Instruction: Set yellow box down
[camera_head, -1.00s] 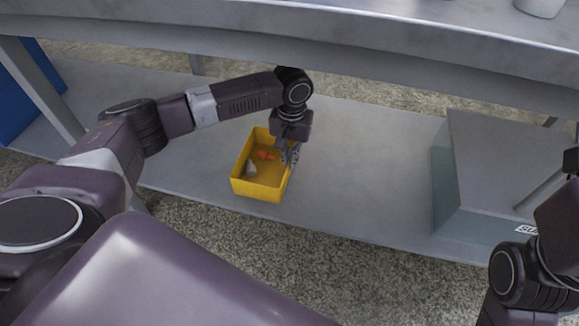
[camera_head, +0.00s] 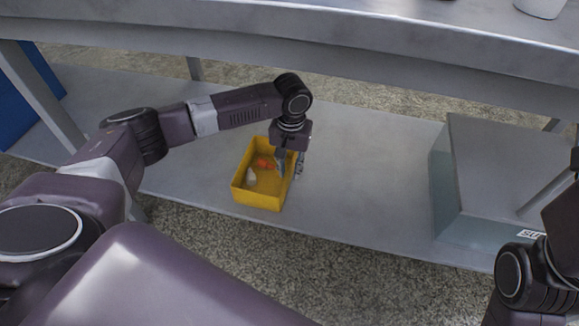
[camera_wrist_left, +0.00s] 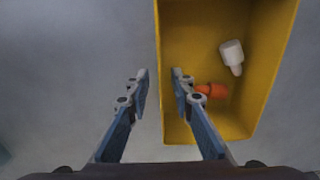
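The yellow box (camera_head: 262,200) is an open-topped bin on the grey lower shelf (camera_head: 350,190), near its front edge. It appears level and resting on the shelf. An orange item (camera_head: 264,164) and a white item (camera_head: 251,175) lie in it; the wrist view also shows the box (camera_wrist_left: 272,70), orange item (camera_wrist_left: 212,90) and white bottle-like item (camera_wrist_left: 232,56). My left gripper (camera_head: 290,170) is at the box's right wall. In the left wrist view my left gripper (camera_wrist_left: 160,75) has its fingers apart, one inside the box and one outside, with gaps beside the wall. My right gripper is out of view.
A grey-topped container (camera_head: 500,165) with a label stands to the right on the shelf. The table top (camera_head: 330,38) overhangs the shelf behind my left arm. A blue object (camera_head: 22,100) is at the far left. Shelf between box and container is clear.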

